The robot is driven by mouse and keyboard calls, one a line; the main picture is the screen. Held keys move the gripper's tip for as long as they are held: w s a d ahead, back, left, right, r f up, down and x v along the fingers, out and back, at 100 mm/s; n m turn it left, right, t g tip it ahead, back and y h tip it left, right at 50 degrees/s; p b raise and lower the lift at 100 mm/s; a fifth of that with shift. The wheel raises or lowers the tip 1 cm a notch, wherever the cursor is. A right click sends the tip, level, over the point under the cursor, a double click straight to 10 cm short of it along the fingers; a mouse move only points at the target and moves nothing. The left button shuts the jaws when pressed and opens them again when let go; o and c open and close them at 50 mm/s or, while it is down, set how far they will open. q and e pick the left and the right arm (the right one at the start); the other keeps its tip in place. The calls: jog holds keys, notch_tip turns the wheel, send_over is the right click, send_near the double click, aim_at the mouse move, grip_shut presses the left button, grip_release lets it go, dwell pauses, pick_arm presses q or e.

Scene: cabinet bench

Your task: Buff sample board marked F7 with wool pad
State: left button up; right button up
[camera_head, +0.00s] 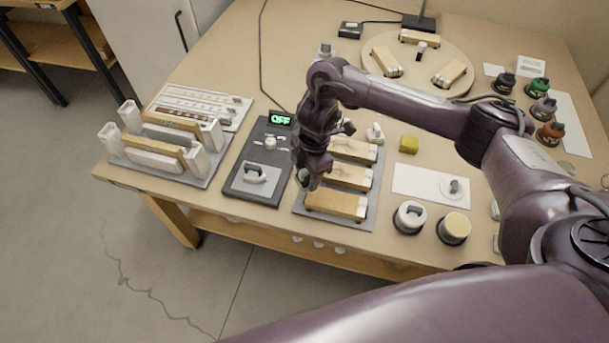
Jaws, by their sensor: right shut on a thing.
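Three wooden sample boards with pale labels lie in a grey tray (367,221): a front board (336,205), a middle board (347,177) and a back board (352,150). The labels are too small to read, so I cannot tell which is F7. My right gripper (304,184) points down at the left ends of the front and middle boards. It is shut on a small greyish thing, mostly hidden. My left gripper is not in view.
A cream-topped round pot (454,227) stands near the front edge. A white sheet (418,182) bears a small handled disc. A dark device (258,176) shows "OFF". A rack of boards (164,143) stands left. A turntable (418,66) and several dark-capped pots stand farther back.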

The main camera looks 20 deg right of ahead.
notch_tip(320, 180, up, 2)
jog(key=shift+w+p, duration=0.1)
jog(key=shift+p, duration=0.5)
jog(key=shift+r+p, duration=0.3)
jog(key=shift+r, duration=0.1)
